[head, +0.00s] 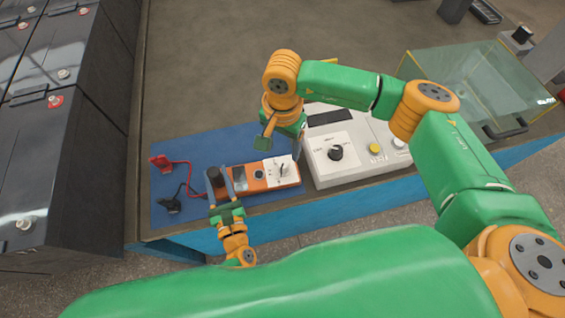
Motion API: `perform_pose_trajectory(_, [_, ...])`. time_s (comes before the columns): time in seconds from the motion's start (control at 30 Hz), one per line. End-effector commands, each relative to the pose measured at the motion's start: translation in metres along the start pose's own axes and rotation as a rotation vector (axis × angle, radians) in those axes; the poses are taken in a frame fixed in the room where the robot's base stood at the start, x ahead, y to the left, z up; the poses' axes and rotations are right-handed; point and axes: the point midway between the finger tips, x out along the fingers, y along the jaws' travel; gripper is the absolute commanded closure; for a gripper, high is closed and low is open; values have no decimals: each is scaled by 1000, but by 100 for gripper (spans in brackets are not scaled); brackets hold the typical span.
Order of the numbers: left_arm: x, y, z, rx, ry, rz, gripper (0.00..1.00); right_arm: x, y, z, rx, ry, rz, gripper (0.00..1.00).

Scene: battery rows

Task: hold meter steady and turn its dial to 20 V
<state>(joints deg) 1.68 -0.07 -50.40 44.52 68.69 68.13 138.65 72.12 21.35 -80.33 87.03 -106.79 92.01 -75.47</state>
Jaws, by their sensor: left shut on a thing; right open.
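The meter (266,184) is an orange, box-shaped instrument lying on the blue mat (200,150). My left gripper (223,181) comes in from the front edge and is shut on the left part of the meter. My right gripper (281,146) hangs open just behind and above the white face, fingers spread to either side. I cannot tell whether it touches the dial.
Red (160,162) and black (171,204) clips with leads lie left of the meter. A white instrument box (348,178) with a black knob stands close on the right. A transparent case (470,80) is at the back right. Large dark batteries (70,170) fill the left.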

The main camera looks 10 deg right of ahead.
Motion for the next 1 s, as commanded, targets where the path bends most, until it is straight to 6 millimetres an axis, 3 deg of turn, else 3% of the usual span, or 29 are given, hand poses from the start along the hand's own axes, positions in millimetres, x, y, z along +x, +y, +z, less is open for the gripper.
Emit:
perform_pose_trajectory(0.1, [0, 0, 0, 0, 0, 0, 100, 33, 1, 1, 3, -4, 4, 31])
perform_pose_trajectory(0.3, [0, 0, 0, 0, 0, 0, 100, 78, 1, 1, 4, -3, 3, 31])
perform_pose_trajectory(0.47, [0, 0, 0, 0, 0, 0, 100, 93, 0, 1, 3, -1, 0, 31])
perform_pose_trajectory(0.7, [0, 0, 0, 0, 0, 0, 100, 94, 0, 0, 3, 0, -1, 31])
perform_pose_trajectory(0.77, [0, 0, 0, 0, 0, 0, 100, 94, 0, 0, 3, 0, 0, 44])
perform_pose_trajectory(0.97, [0, 0, 0, 0, 0, 0, 100, 94, 0, 0, 4, 0, 0, 98])
perform_pose_trajectory(1.0, [0, 0, 0, 0, 0, 0, 100, 94, 0, 0, 4, 0, 0, 100])
